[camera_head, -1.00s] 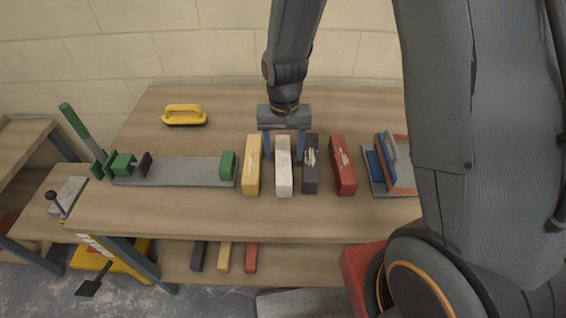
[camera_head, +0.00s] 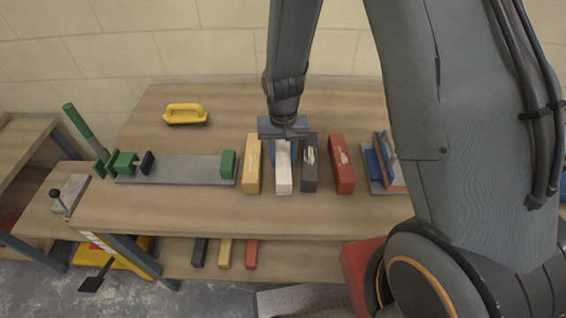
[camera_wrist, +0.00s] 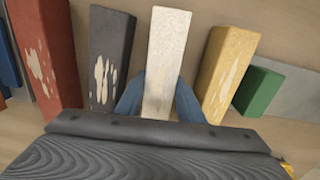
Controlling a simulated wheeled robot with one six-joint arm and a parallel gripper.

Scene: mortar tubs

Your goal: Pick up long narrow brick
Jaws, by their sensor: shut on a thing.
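A long narrow white brick (camera_head: 283,178) stands on the workbench in a row of similar bricks. It also shows in the wrist view (camera_wrist: 166,55). My gripper (camera_head: 283,155) is over its far part, with one blue finger on each side, shut on it. In the wrist view the fingers (camera_wrist: 158,98) press against both long sides. The brick appears to rest on the bench top. A yellow brick (camera_head: 252,170) stands just to its left in the head view, a dark grey brick (camera_head: 310,170) just to its right, and a red brick (camera_head: 342,170) beyond that.
A grey plate with green blocks (camera_head: 185,170) lies at the left, a yellow-handled float (camera_head: 185,113) behind it. Gaps to the neighbouring bricks are narrow. More bricks (camera_head: 225,252) lie on the lower shelf.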

